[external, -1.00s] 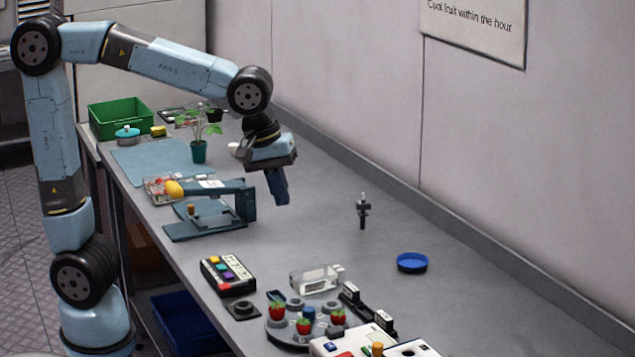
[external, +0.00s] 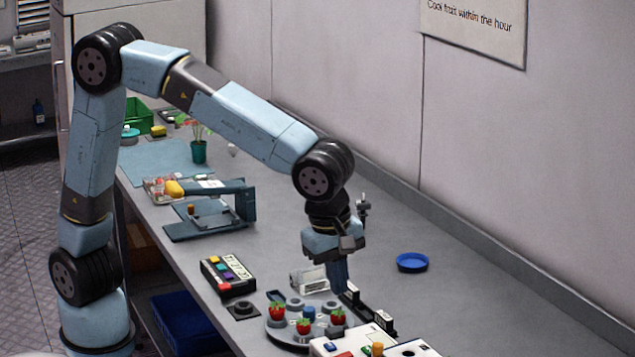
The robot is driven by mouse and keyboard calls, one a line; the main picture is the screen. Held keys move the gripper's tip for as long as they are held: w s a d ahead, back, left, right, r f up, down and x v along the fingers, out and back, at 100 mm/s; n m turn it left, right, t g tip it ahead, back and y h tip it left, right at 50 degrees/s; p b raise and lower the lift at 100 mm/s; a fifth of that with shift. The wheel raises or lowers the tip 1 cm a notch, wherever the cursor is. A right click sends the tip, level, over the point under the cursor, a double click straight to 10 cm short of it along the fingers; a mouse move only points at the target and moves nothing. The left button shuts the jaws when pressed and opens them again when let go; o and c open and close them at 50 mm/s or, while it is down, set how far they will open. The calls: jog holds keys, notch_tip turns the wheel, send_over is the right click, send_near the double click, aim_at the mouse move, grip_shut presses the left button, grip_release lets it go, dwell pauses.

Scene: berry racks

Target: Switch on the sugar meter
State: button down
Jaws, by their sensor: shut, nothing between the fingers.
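My gripper (external: 341,287) is shut and empty, pointing down with its fingertips low over the table. It is just behind the round grey tray of strawberries and overlaps the clear box (external: 309,281) in the picture. No label reads "sugar meter", so I cannot tell for certain which device it is. A white device (external: 366,331) at the bottom edge has a blue button and an orange-topped knob, and is partly cut off. A dark box with coloured buttons (external: 228,275) lies to the left of my gripper.
The round tray (external: 281,335) holds several strawberries. Black holders with white tops (external: 384,319) stand right beside my gripper. A blue dish (external: 412,262) lies to the right, with bare table around it. A blue-grey press-like stand (external: 245,203) is farther back.

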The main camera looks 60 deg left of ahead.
aim_at(345, 354)
jog(key=shift+f, duration=0.15)
jog(key=f, duration=0.4)
jog(key=w+f, duration=0.1)
jog(key=f, duration=0.4)
jog(key=w+f, duration=0.1)
jog(key=f, duration=0.3)
jog(key=shift+f, duration=0.3)
jog(key=shift+f, duration=0.15)
dwell(0.3)
jog(key=shift+s, duration=0.85)
jog(key=shift+r, duration=0.2)
